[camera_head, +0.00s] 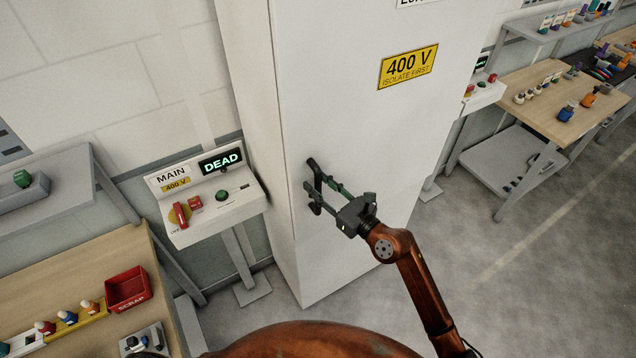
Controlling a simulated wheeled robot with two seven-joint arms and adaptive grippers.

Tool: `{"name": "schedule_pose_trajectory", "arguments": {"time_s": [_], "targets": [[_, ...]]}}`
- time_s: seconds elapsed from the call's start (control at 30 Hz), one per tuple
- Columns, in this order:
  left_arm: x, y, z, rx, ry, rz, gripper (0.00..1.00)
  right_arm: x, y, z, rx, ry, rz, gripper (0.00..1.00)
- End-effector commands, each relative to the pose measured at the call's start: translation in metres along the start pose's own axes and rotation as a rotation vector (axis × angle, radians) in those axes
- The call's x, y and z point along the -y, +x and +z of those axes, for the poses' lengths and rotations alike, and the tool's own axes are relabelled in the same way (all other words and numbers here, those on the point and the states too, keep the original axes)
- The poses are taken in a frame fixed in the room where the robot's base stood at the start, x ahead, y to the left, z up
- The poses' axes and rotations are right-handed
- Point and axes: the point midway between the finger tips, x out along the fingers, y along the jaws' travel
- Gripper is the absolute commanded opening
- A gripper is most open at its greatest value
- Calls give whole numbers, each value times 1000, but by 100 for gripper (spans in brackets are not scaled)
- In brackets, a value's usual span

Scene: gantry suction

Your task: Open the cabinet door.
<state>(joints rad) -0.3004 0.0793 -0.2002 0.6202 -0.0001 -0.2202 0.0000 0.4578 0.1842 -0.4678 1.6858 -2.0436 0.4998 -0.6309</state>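The tall white cabinet (350,110) fills the middle of the view. Its front door looks shut, with a yellow "400 V ISOLATE FIRST" plate (408,67) on it. A dark handle (312,165) stands out near the door's left edge. My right gripper (320,191) reaches in from the lower right and is at the handle. Its fingers are spread with a gap between them, and they overlap part of the handle. I cannot tell whether they touch it. My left gripper is out of view.
Left of the cabinet stands a switch box (215,205) with a red rotary switch (181,214) and a sign (221,161) reading "DEAD". A bench with a red scrap bin (128,289) is at lower left. Workbenches (545,100) stand at right. The floor (540,270) before them is clear.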

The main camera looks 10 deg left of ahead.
Motion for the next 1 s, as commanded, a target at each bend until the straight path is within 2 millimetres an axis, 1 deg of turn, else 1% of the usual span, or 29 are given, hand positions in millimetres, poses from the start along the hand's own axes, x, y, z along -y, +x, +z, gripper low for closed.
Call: {"name": "schedule_pose_trajectory", "arguments": {"time_s": [0.1, 0.3, 0.77, 1.0], "targets": [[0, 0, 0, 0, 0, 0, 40, 0, 4, 0, 0, 0, 0, 32], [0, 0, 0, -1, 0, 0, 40, 0, 3, 0, 0, 1, 0, 32], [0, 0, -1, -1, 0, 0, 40, 0, 3, 0, 0, 1, 0, 1], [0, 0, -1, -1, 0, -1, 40, 0, 3, 0, 0, 1, 0, 0]]}}
